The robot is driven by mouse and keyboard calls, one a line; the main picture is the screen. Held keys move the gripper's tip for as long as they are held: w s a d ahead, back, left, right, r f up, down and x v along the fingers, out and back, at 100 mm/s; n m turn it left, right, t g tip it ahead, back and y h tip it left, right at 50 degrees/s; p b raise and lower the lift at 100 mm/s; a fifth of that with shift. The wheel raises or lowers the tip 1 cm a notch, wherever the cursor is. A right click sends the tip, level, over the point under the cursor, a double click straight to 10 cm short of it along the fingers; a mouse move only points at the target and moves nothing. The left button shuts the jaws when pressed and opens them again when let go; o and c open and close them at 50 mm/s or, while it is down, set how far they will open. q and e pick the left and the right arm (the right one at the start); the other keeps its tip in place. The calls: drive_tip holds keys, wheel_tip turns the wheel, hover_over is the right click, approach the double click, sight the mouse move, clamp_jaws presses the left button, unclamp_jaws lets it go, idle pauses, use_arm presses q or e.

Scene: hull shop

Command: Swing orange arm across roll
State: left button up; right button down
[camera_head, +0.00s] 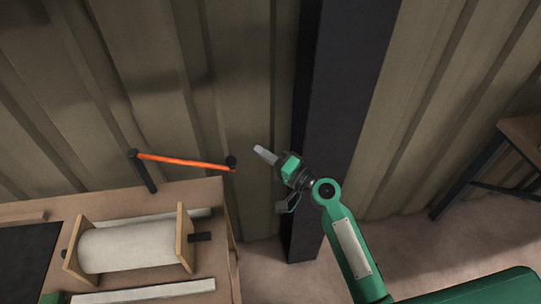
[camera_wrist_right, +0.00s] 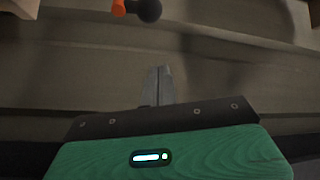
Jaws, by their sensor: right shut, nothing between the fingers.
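The orange arm (camera_head: 185,160) runs from a dark post (camera_head: 143,172) at the table's back to a black knob (camera_head: 231,161) at its right end. It lies behind the white roll (camera_head: 130,246), not across it. The roll sits between two wooden end plates on the table. My right gripper (camera_head: 262,153) is shut and empty, just right of the knob and apart from it. In the right wrist view the gripper fingers (camera_wrist_right: 158,86) are together, with the knob (camera_wrist_right: 149,10) and a bit of orange at the top edge. My left gripper is not in view.
The wooden table (camera_head: 190,194) carries the roll, pale strips and a dark panel (camera_head: 25,262) at the left. A dark upright column (camera_head: 335,110) stands behind my right arm. A corrugated wall closes the back. Another table (camera_head: 522,135) is at the far right.

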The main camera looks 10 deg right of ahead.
drive_tip(key=p+x, duration=0.1)
drive_tip(key=x, duration=0.5)
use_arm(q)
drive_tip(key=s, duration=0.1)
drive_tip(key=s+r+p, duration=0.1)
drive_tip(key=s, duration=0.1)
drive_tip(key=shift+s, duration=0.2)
use_arm(e)
drive_tip(key=s, duration=0.1)
drive_tip(key=s+a+f, duration=0.1)
drive_tip(key=s, duration=0.1)
drive_tip(key=shift+s+a+f, duration=0.25)
drive_tip(key=shift+s, duration=0.05)
drive_tip(key=shift+s, duration=0.1)
